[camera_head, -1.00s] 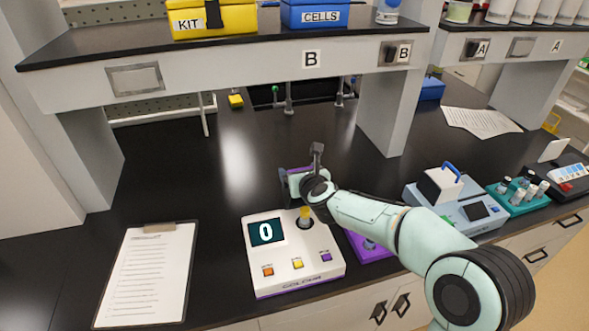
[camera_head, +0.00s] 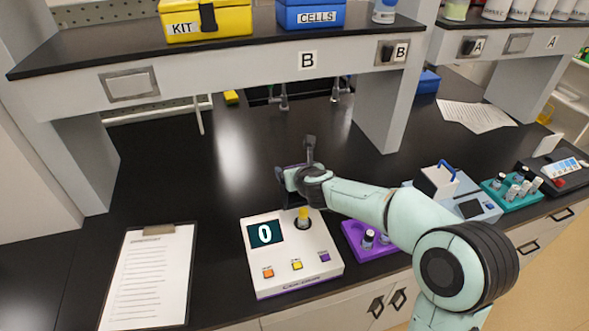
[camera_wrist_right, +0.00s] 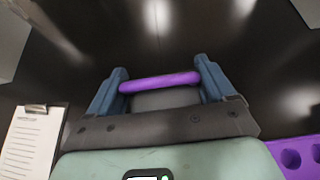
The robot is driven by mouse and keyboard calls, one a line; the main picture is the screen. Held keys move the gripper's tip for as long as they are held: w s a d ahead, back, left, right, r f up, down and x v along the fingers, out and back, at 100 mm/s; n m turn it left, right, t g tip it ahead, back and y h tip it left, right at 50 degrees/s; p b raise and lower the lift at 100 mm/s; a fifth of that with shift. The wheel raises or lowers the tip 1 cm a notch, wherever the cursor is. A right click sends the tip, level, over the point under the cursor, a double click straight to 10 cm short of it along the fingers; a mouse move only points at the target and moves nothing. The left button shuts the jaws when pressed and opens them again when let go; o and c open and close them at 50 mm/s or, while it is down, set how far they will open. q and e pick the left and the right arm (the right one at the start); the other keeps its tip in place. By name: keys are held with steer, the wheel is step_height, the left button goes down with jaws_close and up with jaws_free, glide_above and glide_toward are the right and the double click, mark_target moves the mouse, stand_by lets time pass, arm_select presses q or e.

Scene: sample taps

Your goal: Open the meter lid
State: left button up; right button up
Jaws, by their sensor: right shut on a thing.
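The white meter (camera_head: 292,272) stands near the front of the black bench, with a display reading 0 and several coloured buttons. A yellow-topped vial (camera_head: 303,214) stands in the dark round well at its back right and is uncovered from this view. My right gripper (camera_head: 290,178) is above and behind the meter. In the right wrist view its blue fingers (camera_wrist_right: 160,85) are shut on the ends of a purple bar (camera_wrist_right: 160,82), which looks like the lid's handle. The lid's body and hinge are mostly hidden by my gripper. My left gripper is not in view.
A purple rack (camera_head: 365,246) with vials stands right of the meter, partly behind my right arm. A clipboard (camera_head: 150,275) lies at left. Farther right are a white and blue device (camera_head: 470,208) and a teal rack (camera_head: 497,190). A shelf (camera_head: 230,75) overhangs the back.

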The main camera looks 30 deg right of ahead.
steer(key=o, duration=1.3)
steer(key=shift+s+d+f, duration=0.15)
steer(key=shift+d+f, duration=0.1)
steer(key=shift+d, duration=0.05)
steer(key=shift+c, duration=0.2)
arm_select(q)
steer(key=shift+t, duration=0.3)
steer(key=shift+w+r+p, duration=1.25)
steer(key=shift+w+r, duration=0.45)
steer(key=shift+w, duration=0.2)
arm_select(e)
steer(key=v, duration=1.3)
steer(key=shift+s+r, duration=0.2)
